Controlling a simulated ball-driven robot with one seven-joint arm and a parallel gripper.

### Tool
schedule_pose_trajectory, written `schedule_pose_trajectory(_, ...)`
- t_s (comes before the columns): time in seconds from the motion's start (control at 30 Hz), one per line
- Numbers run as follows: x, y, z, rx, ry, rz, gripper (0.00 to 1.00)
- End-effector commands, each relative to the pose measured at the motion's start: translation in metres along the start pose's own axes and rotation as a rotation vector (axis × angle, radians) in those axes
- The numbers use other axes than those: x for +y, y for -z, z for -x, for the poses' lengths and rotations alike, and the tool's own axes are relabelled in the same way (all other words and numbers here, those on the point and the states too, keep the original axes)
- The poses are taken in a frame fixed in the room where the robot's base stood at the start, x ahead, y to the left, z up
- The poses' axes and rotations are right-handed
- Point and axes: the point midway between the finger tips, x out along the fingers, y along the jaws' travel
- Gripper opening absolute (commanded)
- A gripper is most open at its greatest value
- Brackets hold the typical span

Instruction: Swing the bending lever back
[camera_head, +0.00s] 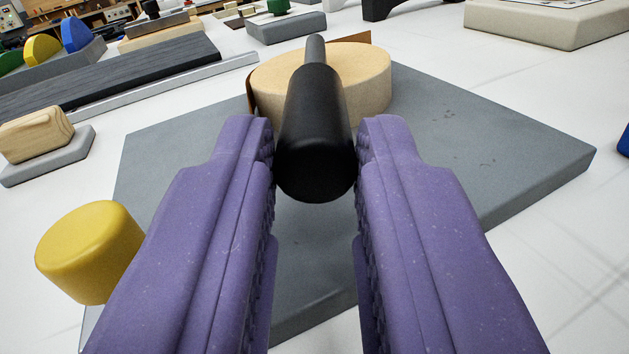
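The bending lever shows as a thick black handle (315,135) on a grey rod (315,48). It slants away from me above a round pale wooden form (367,78). A thin brown veneer strip (353,38) shows at the form's back and left side. The form stands on a grey base plate (480,140). My gripper (316,150) has its two purple fingers on either side of the handle. The fingers appear closed on the handle near its end. The handle and rod hide part of the form, and the fingers hide the front of the plate.
A wooden block (36,134) on a grey base and a long dark slab (110,75) lie to the left. Coloured pieces stand at the back left. White table (590,230) is clear at the right.

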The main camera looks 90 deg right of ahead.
Motion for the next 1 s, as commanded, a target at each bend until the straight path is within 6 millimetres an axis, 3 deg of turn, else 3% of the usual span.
schedule_pose_trajectory(0.03,0.000,0.000,0.000,-0.001,0.000,0.000,0.35)
schedule_pose_trajectory(0.1,0.000,0.000,0.000,-0.001,0.000,0.000,0.49)
schedule_pose_trajectory(0.43,0.000,0.000,0.004,-0.001,0.002,0.000,0.49)
schedule_pose_trajectory(0.8,-0.001,0.001,0.065,-0.002,0.002,0.000,0.49)
schedule_pose_trajectory(1.0,0.000,0.000,0.079,0.000,0.000,0.001,0.49)
